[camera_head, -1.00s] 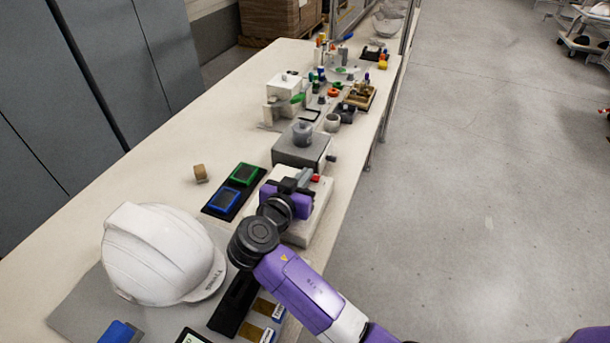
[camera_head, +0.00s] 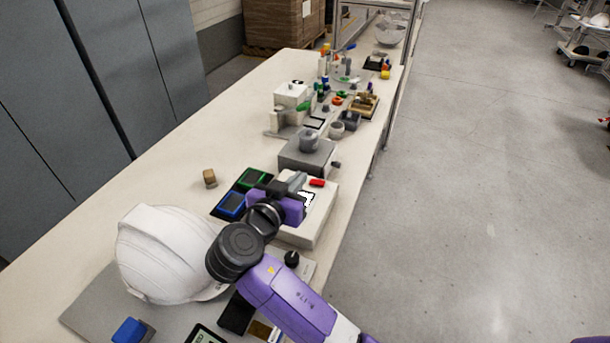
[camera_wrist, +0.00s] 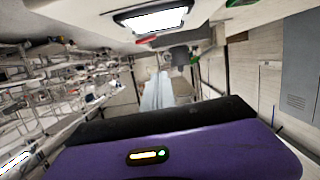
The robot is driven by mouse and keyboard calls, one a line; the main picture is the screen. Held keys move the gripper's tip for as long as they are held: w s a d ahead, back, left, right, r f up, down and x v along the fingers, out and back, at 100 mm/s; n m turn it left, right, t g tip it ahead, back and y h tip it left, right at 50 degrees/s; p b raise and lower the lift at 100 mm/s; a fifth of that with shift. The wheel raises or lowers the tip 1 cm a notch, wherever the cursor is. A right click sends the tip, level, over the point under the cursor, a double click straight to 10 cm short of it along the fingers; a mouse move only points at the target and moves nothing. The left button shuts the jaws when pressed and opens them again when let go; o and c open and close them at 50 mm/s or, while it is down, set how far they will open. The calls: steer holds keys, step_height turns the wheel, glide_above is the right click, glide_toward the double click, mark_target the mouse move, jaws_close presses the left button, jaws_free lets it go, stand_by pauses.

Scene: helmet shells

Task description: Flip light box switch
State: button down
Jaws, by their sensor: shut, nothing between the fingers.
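The light box (camera_head: 318,222) is a white box near the table's right edge in the head view, with a bright lit panel (camera_head: 307,200) on top. Its red switch (camera_head: 317,183) sits at the far end of the box top. In the wrist view the glowing panel (camera_wrist: 152,19) is at the top, with the red switch (camera_wrist: 146,40) just below it. My gripper (camera_head: 298,179) is shut and empty, to the left of the red switch and apart from it in the picture. Its fingertips show in the wrist view (camera_wrist: 158,82). My purple wrist covers part of the box.
A white helmet (camera_head: 165,255) stands left of my arm. Green (camera_head: 252,177) and blue (camera_head: 231,204) trays lie left of the light box. A grey box (camera_head: 306,155) stands beyond it. Open floor (camera_head: 480,220) lies to the right.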

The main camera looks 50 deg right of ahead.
steer(key=shift+v, duration=1.9)
